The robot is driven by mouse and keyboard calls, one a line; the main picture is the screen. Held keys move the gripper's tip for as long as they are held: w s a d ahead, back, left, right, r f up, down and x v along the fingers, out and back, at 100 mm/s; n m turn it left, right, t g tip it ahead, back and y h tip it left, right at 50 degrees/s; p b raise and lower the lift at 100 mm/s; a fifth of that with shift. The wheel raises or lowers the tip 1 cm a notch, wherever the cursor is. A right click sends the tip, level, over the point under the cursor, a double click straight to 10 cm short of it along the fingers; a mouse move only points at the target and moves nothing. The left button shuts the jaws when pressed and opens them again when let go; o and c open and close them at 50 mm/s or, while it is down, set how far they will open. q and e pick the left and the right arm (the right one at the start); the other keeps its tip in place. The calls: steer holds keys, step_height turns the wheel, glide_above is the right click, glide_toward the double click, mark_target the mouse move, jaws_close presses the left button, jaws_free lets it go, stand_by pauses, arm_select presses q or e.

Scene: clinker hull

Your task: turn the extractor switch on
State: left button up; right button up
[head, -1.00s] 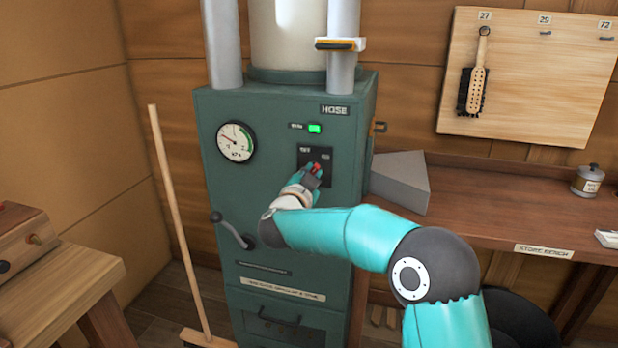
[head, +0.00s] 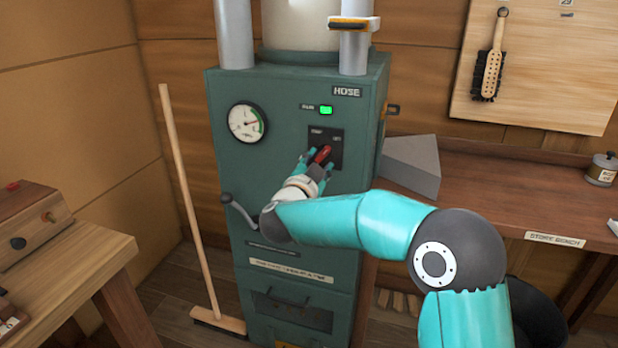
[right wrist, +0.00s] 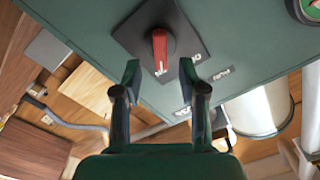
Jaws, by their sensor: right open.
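The extractor switch is a red handle (head: 322,154) on a black plate on the green cabinet (head: 290,200). In the head view the handle leans to the upper right. My right gripper (head: 316,167) is just below and left of it. In the right wrist view the red handle (right wrist: 160,52) lies ahead, between the lines of the two open fingers (right wrist: 160,80), which look clear of it. A green lamp (head: 326,110) above the plate is lit. The gauge (head: 247,122) needle points right, near the green band. My left gripper is out of view.
A crank lever (head: 238,210) juts from the cabinet below the gauge. A broom (head: 185,190) stands to its left. A grey wedge-shaped block (head: 412,165) lies on the store bench (head: 500,200) at right. A wooden table (head: 70,275) is at left.

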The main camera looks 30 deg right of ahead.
steer(key=v, duration=0.8)
steer(key=shift+s+r, duration=0.1)
steer(key=shift+s, duration=0.05)
